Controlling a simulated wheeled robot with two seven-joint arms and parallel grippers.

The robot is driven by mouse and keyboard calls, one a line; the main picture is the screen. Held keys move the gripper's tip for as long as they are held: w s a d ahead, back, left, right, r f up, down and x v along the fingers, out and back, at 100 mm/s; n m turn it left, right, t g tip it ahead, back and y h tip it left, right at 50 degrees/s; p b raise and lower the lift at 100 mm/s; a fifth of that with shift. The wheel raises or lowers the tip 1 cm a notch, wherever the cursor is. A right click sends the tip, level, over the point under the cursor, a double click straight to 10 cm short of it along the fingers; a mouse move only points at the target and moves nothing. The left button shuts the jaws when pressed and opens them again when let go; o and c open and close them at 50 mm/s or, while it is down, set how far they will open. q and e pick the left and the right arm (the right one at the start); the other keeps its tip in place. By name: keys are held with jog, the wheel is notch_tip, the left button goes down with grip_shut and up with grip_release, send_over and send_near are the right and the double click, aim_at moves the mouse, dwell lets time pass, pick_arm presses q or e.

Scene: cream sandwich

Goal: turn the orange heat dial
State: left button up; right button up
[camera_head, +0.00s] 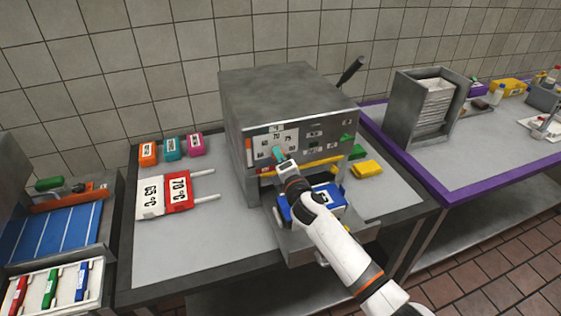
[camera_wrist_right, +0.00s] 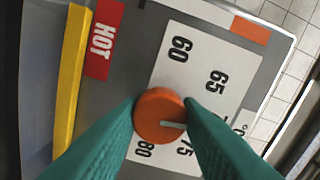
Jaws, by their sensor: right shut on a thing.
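The orange heat dial (camera_wrist_right: 158,118) is a round knob on a white scale panel (camera_wrist_right: 207,60) in the right wrist view. The numbers 60, 65, 75 and 80 can be read around it; another number is mostly hidden by a finger. The dial's pale pointer line points right, toward that finger. My right gripper (camera_wrist_right: 161,104) has its teal fingers on both sides of the dial, shut on it. In the head view my right gripper (camera_head: 279,154) is at the front panel of the grey machine (camera_head: 290,95) and hides the dial. My left gripper is not in view.
A blue block (camera_head: 328,196) sits on the machine's front shelf, under my right arm. Red and white temperature cards (camera_head: 178,192) and small coloured blocks (camera_head: 171,148) lie to the left. A yellow block (camera_head: 368,168) is at the right. The grey tabletop (camera_head: 200,245) is clear at front left.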

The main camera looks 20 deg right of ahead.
jog(key=shift+f+m+b, duration=0.1)
jog(key=shift+m+b, duration=0.45)
jog(key=shift+m, duration=4.45)
jog(key=o, duration=1)
jog(key=s+b, duration=0.3)
jog(key=s, duration=0.9)
jog(key=shift+d, duration=0.2)
